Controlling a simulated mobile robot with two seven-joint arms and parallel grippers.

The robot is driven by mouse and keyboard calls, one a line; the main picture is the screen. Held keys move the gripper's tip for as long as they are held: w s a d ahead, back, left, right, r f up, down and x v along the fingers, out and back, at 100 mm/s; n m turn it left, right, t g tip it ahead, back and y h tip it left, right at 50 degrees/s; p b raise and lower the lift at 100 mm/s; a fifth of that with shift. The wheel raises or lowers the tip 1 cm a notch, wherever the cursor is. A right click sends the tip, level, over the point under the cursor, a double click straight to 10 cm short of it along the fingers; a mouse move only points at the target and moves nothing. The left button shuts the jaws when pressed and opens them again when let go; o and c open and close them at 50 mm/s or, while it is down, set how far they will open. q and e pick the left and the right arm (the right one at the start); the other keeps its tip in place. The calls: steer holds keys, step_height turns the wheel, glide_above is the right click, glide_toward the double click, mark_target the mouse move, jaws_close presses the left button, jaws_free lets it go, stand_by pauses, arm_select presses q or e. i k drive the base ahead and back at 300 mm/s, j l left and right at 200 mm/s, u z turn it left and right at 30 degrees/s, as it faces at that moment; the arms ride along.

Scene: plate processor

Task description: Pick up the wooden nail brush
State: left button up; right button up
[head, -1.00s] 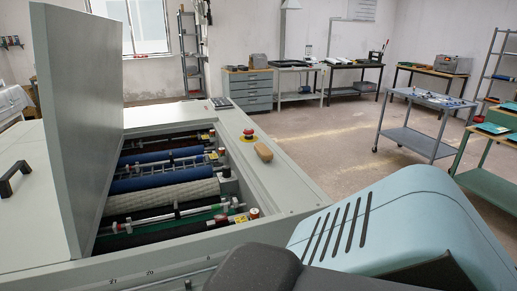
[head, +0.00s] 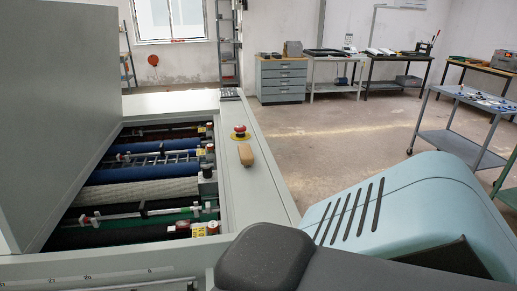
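The wooden nail brush (head: 246,155) is a small light-brown block lying on the pale right-hand ledge of the plate processor (head: 262,184). It lies just in front of the red emergency-stop button (head: 240,132) on its yellow disc, apart from it. Nothing touches the brush apart from the ledge. Neither of my grippers shows in the head view, so I cannot see whether they are open or shut. A blue-green and dark grey part of my own body fills the lower right.
The processor's lid (head: 60,100) stands raised at left, over an open bay of rollers (head: 135,174). A grey wheeled cart (head: 455,143) stands at right. A drawer cabinet (head: 281,80) and benches line the back. The floor between is clear.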

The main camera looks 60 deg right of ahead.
mark_target(246, 154)
steer(key=k+l, duration=0.2)
steer(key=l, duration=0.2)
steer(key=k+l, duration=0.2)
steer(key=l, duration=0.2)
steer(key=k+l, duration=0.15)
steer(key=l, duration=0.25)
